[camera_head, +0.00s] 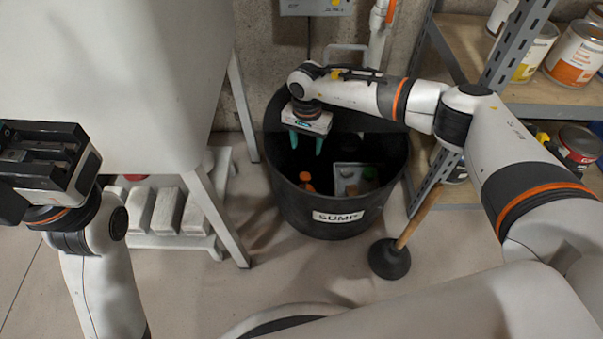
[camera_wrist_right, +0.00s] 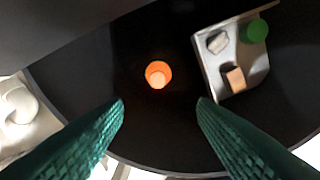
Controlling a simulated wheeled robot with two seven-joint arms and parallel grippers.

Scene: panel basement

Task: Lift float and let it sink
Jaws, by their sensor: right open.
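The orange float (camera_head: 306,180) is inside the black sump tub, low and towards its front left. In the right wrist view the float (camera_wrist_right: 158,74) is a small orange round thing with a paler top, ahead of and between the fingertips. My right gripper (camera_head: 306,146) points down into the tub with its two teal fingers apart and empty. It is above the float and not touching it. The sump tub (camera_head: 323,222) carries a white SUMP label. My left gripper (camera_head: 42,155) is at the far left, away from the tub; its jaw gap is unclear.
A grey tray (camera_wrist_right: 213,75) in the tub holds a green round piece and small blocks. A plunger (camera_head: 389,258) stands at the tub's front right. Shelves with paint cans (camera_head: 574,54) are right. A white tank (camera_head: 120,80) on legs stands left.

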